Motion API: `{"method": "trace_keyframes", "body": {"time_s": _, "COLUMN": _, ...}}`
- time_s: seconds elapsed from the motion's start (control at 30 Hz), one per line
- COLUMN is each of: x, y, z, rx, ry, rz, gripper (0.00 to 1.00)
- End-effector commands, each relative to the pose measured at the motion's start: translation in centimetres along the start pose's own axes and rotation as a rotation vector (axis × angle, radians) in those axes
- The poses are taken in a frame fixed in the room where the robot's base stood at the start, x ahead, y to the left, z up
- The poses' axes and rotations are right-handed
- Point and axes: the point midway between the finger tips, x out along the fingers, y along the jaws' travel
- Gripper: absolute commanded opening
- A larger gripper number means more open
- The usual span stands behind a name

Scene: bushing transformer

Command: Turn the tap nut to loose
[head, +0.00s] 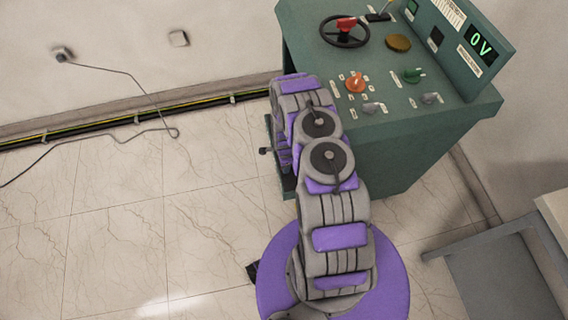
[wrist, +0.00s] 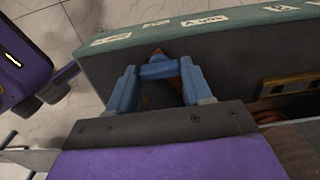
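My gripper (wrist: 160,70) shows in the wrist view as two blue fingers that bend inward close together in front of a dark panel (wrist: 240,62). A small brown-orange piece (wrist: 157,52) shows just behind and between the fingers. I cannot tell whether it is the tap nut, or whether the fingers grip it. No tap nut is clearly visible in either view. In the head view my arm reaches to the left side of the green console (head: 420,150), and my gripper is hidden there.
The console top carries a black handwheel (head: 345,38), an orange knob (head: 355,83), a green knob (head: 412,75) and a display (head: 482,46) reading 0V. A cable (head: 130,76) lies across the floor at left. A grey table (head: 500,270) stands at lower right. The left floor is mostly clear.

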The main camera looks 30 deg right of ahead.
Motion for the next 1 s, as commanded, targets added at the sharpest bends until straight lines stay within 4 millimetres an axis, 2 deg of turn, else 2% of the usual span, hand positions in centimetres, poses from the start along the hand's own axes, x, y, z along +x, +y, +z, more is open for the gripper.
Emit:
{"method": "trace_keyframes", "body": {"time_s": 0.03, "x": -0.04, "y": -0.08, "z": 0.03, "rx": 0.0, "ry": 0.001, "rz": -0.003, "gripper": 0.42}}
{"method": "trace_keyframes", "body": {"time_s": 0.3, "x": -0.13, "y": -0.1, "z": 0.27, "rx": -0.001, "ry": 0.004, "rz": -0.006, "gripper": 0.19}}
{"method": "trace_keyframes", "body": {"time_s": 0.77, "x": -0.19, "y": -0.11, "z": 0.41, "rx": -0.013, "ry": 0.004, "rz": -0.006, "gripper": 0.18}}
{"method": "trace_keyframes", "body": {"time_s": 1.0, "x": -0.3, "y": -0.12, "z": 0.44, "rx": -0.092, "ry": 0.004, "rz": -0.006, "gripper": 0.18}}
